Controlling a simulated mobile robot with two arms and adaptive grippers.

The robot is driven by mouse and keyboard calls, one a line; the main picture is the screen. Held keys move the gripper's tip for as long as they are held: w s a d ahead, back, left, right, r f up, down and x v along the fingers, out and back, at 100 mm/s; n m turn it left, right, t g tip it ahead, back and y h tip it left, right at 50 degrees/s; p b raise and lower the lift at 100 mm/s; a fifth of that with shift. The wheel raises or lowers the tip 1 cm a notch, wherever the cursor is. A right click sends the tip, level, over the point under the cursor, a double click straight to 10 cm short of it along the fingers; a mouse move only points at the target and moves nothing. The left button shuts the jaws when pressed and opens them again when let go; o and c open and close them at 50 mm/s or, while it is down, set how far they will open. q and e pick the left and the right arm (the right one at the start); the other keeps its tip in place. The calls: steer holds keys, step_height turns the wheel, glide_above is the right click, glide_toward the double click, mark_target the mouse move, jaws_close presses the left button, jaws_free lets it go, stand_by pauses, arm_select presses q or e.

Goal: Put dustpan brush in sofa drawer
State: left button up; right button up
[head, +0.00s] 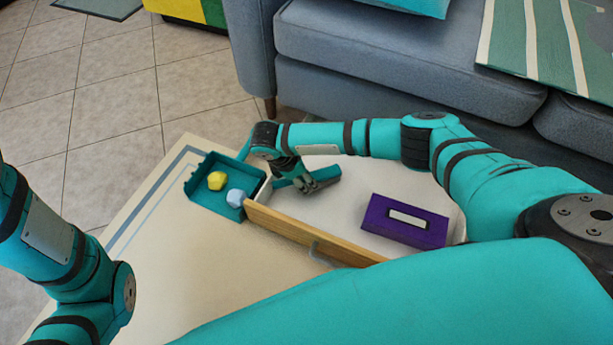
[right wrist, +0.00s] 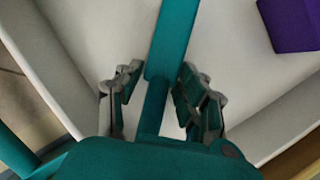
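The teal dustpan brush (right wrist: 172,45) lies inside the open drawer, whose wooden front (head: 290,228) and white inside show in the head view. In the right wrist view its handle runs between the two fingers of my right gripper (right wrist: 157,95), with gaps visible on both sides. My right gripper is open around the handle. In the head view the right gripper (head: 308,184) is low in the drawer's left part, and it partly hides the brush. My left arm shows at the left edge, but its gripper is out of view.
A purple box (head: 385,222) lies in the drawer's right part. A teal dustpan (head: 205,203) with a yellow lump (head: 217,180) and a blue lump (head: 236,198) sits left of the drawer. The grey-blue sofa (head: 400,60) stands behind. Tiled floor (head: 110,90) is clear at left.

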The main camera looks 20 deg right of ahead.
steer(key=o, duration=0.4)
